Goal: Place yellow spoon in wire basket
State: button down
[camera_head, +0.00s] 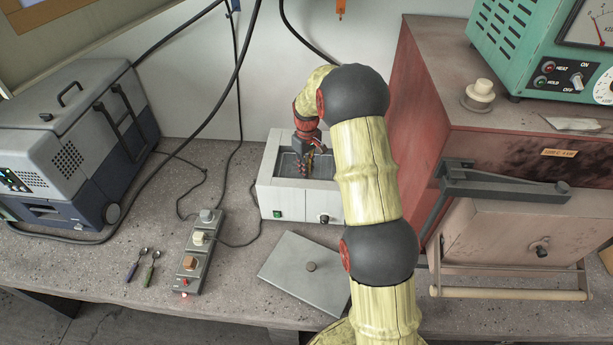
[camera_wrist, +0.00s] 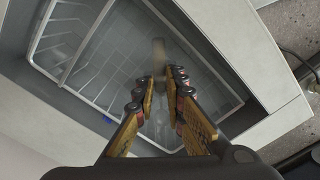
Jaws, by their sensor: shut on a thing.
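My gripper (camera_head: 306,168) reaches down into the open top of a white box-shaped bath (camera_head: 265,200). In the wrist view my gripper (camera_wrist: 163,92) is over the white wire basket (camera_wrist: 62,38), which sits inside the bath. Its fingers are shut on a slim, brownish, spoon-like thing (camera_wrist: 158,58) pointing away from the wrist. I take it to be the yellow spoon, but its colour is dull and its far end blurred. I cannot tell whether it touches the basket floor. In the head view my gripper hides part of the basket and the held thing.
Two other spoons, purple-handled (camera_head: 132,270) and green-handled (camera_head: 152,270), lie on the bench at left. A power strip (camera_head: 195,255) and a grey lid (camera_head: 295,275) lie in front of the bath. A red cabinet (camera_head: 420,130) stands close on the right, a grey case (camera_head: 75,135) at left.

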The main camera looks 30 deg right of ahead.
jog(key=shift+f, duration=1.3)
jog(key=shift+f, duration=0.1)
jog(key=c, duration=1.8)
grip_release()
jog(key=shift+c, duration=0.2)
